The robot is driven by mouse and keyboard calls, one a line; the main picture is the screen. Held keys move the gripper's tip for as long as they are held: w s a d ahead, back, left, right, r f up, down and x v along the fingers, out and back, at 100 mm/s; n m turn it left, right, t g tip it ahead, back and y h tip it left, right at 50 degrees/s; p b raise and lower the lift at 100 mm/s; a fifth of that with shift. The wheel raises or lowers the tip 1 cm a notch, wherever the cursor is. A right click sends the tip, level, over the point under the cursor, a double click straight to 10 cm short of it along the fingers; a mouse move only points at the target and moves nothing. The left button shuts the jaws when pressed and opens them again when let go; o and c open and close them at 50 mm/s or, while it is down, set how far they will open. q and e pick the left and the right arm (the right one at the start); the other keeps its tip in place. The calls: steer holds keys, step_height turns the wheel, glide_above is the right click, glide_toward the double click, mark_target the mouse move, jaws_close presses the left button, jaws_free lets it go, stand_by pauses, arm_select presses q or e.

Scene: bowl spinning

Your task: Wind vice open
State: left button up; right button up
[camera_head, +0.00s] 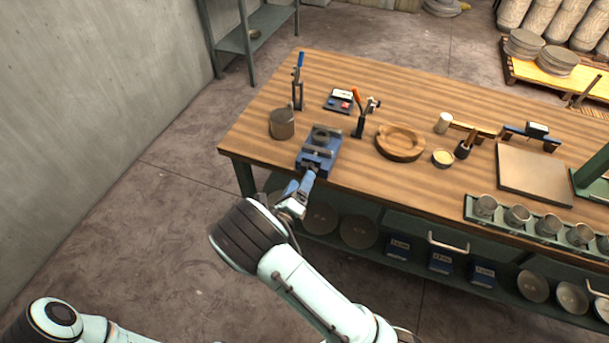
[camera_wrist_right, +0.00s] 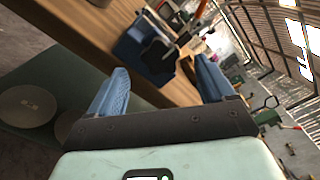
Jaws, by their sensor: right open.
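A blue vice (camera_head: 318,150) with grey jaws sits at the front left edge of the wooden table. In the right wrist view the vice (camera_wrist_right: 140,42) is ahead, between and beyond the fingers. My right gripper (camera_head: 306,182) is just in front of the vice at the table's front edge. It is open, with its two blue fingers (camera_wrist_right: 160,88) spread apart and nothing seen between them. I cannot make out the vice's handle; the gripper may hide it. My left gripper is out of view; only part of my left arm shows at the lower left.
A lower shelf with discs (camera_head: 358,232) lies under the table. The floor at left is clear.

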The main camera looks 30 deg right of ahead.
steer(key=v, duration=0.8)
steer(key=shift+s+a+b, duration=0.25)
steer(key=shift+s+b, duration=0.05)
steer(key=shift+b, duration=0.15)
